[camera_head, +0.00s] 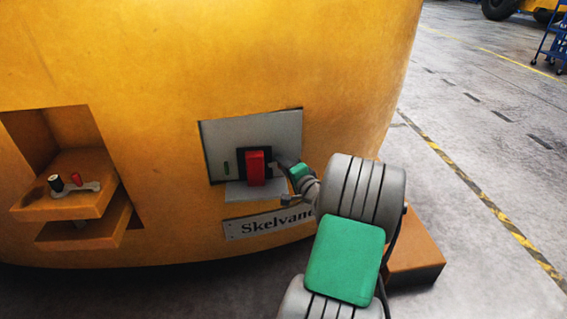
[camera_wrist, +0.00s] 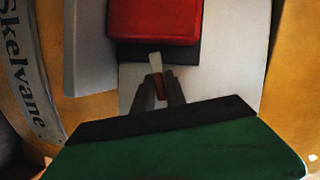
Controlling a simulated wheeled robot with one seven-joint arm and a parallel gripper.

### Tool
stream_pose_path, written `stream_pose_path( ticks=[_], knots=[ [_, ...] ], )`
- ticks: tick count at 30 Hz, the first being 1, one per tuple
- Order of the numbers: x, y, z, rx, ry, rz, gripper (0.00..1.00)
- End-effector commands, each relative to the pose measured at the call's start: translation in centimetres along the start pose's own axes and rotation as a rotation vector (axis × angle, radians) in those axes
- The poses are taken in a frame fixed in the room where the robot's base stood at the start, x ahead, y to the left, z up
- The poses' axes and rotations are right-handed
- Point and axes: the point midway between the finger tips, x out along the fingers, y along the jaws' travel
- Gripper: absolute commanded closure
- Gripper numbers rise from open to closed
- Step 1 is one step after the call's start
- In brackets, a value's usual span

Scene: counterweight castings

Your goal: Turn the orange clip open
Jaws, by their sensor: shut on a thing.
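The orange clip (camera_wrist: 158,86) shows in the wrist view as a small orange-brown piece between my fingers, with a pale tip above it. My gripper (camera_wrist: 159,88) is shut on it. Most of the clip is covered by the fingers, so how far it is turned cannot be told. In the head view my gripper (camera_head: 277,165) reaches in from the right, close beside a red block (camera_head: 255,167) on a black base. I cannot make out the clip in that view. The red block also shows at the top of the wrist view (camera_wrist: 150,20).
The black base sits on a grey panel (camera_head: 222,137) in a yellow casting, with a grey ledge (camera_head: 256,190) below. A "Skelvane" nameplate (camera_head: 262,225) is under that. At left, a recess holds a shelf (camera_head: 75,207) with small parts. Open floor lies at right.

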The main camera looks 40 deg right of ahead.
Motion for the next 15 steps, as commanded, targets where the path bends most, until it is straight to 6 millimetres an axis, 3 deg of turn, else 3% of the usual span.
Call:
stream_pose_path(
  ticks=[15],
  knots=[
    [0.01, -0.24, 0.12, -0.453, -0.003, 0.186, 1.0]
  ],
)
